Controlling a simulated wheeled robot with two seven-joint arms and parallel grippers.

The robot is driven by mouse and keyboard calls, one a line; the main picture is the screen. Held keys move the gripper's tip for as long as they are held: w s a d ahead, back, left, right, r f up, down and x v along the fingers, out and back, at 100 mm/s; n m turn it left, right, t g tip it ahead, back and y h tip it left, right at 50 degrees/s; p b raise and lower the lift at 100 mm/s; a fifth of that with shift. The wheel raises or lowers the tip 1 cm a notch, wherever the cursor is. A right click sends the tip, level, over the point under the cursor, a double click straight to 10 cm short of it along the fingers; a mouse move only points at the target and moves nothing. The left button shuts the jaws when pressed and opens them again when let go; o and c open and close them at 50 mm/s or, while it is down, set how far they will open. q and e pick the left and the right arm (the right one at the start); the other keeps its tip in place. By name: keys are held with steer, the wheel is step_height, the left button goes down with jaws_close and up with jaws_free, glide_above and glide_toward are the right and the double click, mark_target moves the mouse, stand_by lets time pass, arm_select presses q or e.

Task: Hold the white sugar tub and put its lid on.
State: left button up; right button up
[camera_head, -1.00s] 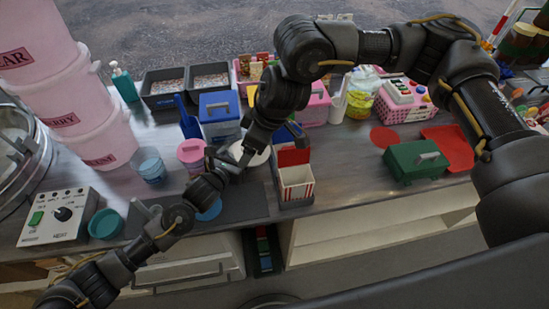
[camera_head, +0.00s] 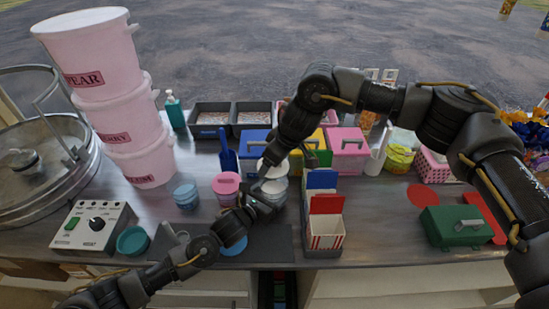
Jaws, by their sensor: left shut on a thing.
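The white sugar tub (camera_head: 277,188) stands on the counter near the middle, partly hidden by my grippers. My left gripper (camera_head: 262,202) comes in from the lower left and is shut on the side of the tub. A white round lid (camera_head: 273,171) shows at the top of the tub, just under my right gripper (camera_head: 270,163), which points down from above. The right fingertips are small and dark here, so I cannot tell whether they grip the lid or whether the lid is seated.
A pink-lidded tub (camera_head: 226,183) and a blue tub (camera_head: 186,195) stand to the left. A holder with red-and-white striped cartons (camera_head: 326,232) is close on the right. Blue, yellow and pink boxes (camera_head: 348,150) line the back. A green box (camera_head: 452,228) is far right.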

steer(key=shift+f, duration=2.65)
steer(key=shift+f, duration=0.15)
steer(key=o, duration=0.9)
steer(key=shift+o, duration=0.2)
steer(key=shift+r, duration=3.05)
jaws_close()
